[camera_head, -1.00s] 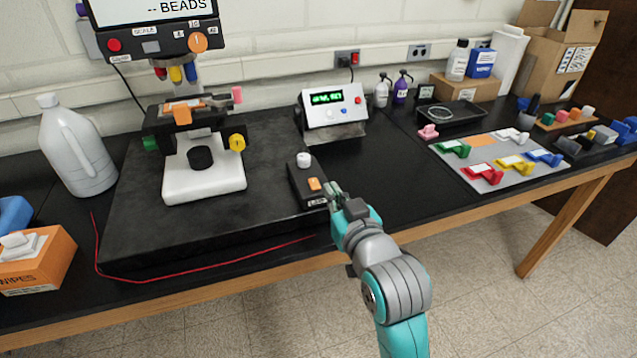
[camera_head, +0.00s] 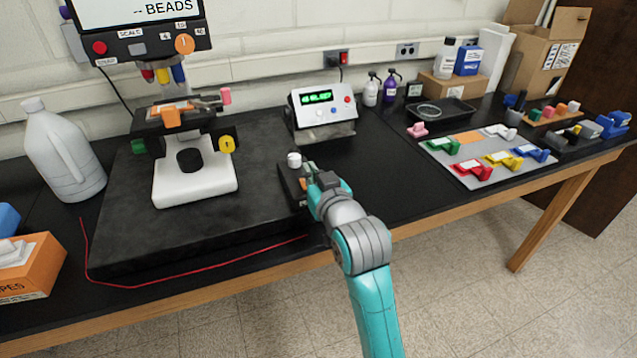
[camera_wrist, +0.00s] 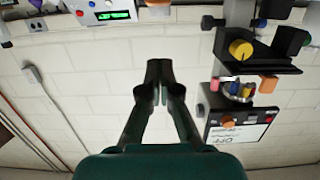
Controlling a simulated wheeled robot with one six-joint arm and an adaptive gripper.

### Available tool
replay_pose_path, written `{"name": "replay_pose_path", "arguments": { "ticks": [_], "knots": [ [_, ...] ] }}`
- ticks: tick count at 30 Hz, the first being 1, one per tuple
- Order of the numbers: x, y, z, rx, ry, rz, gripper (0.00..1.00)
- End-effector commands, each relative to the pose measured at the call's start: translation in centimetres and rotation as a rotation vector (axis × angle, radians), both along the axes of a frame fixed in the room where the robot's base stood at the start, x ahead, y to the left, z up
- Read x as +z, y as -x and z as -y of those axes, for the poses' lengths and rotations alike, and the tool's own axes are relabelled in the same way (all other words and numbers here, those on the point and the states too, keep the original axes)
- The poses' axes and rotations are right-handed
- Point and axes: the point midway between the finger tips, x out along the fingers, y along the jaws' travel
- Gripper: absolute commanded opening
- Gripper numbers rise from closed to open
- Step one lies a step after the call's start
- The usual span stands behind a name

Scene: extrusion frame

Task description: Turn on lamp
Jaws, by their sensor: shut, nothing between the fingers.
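A small black lamp control box (camera_head: 289,187) with a white knob (camera_head: 294,160) and an orange switch sits at the right edge of the dark slab. The microscope (camera_head: 193,185), with a white base and dark stage, stands to its left. My gripper (camera_head: 308,174) is at the box's right side, over or against the orange switch, which it mostly hides. I cannot tell whether they touch. In the wrist view my gripper (camera_wrist: 160,70) is shut with nothing in it, and the microscope (camera_wrist: 255,55) appears upside down at the right.
A white meter (camera_head: 325,105) with a green display stands behind the box. A grey mat (camera_head: 470,172) with coloured parts lies to the right. A red cord (camera_head: 190,278) runs along the front left. A white jug (camera_head: 62,150) stands at left. Bare black tabletop lies right of the box.

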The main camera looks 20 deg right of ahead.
Motion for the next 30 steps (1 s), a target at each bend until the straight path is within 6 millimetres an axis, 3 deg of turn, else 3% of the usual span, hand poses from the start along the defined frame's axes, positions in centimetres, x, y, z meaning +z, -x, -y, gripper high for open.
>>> {"name": "replay_pose_path", "arguments": {
  "ticks": [4,7,13,30],
  "knots": [
    [-0.3,-2.8,0.0,0.0,0.0,0.0,0.0],
    [-2.2,-2.7,0.0,0.0,0.0,-0.005,0.0],
    [-3.9,-2.9,0.0,0.0,0.0,-0.001,0.0],
    [-4.9,-3.3,0.0,0.0,0.0,-0.001,0.0]
  ]
}}
